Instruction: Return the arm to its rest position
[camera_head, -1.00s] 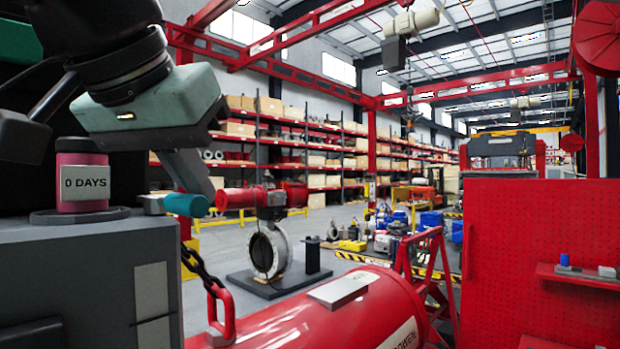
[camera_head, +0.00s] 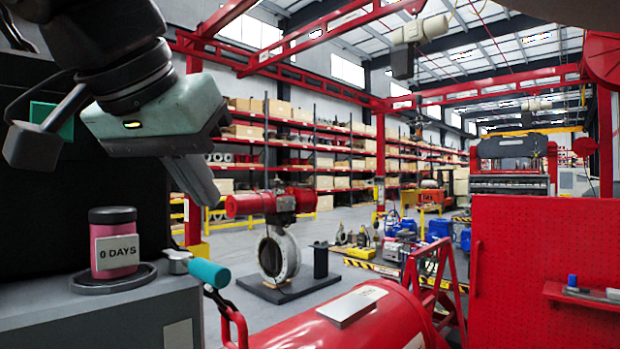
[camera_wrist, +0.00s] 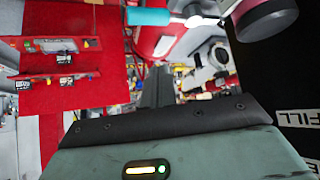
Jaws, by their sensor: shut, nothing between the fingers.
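My gripper (camera_head: 200,182) is at the upper left of the head view, a pale green body with dark fingers pointing down and to the right. Its fingers are together with nothing between them. It hangs in the air above a grey cabinet (camera_head: 95,318), apart from the pink canister (camera_head: 118,258) labelled "0 DAYS" and the teal handle (camera_head: 209,273). In the wrist view, my gripper's body (camera_wrist: 170,150) fills the bottom and its fingers (camera_wrist: 157,88) point up the picture. The teal handle (camera_wrist: 148,16) also shows there at the top.
A large red cylinder (camera_head: 350,325) lies in front of the cabinet's right side. A red pegboard panel (camera_head: 545,240) stands at the right. A valve with a red actuator (camera_head: 277,255) stands on a dark plate beyond. Open floor lies around that plate.

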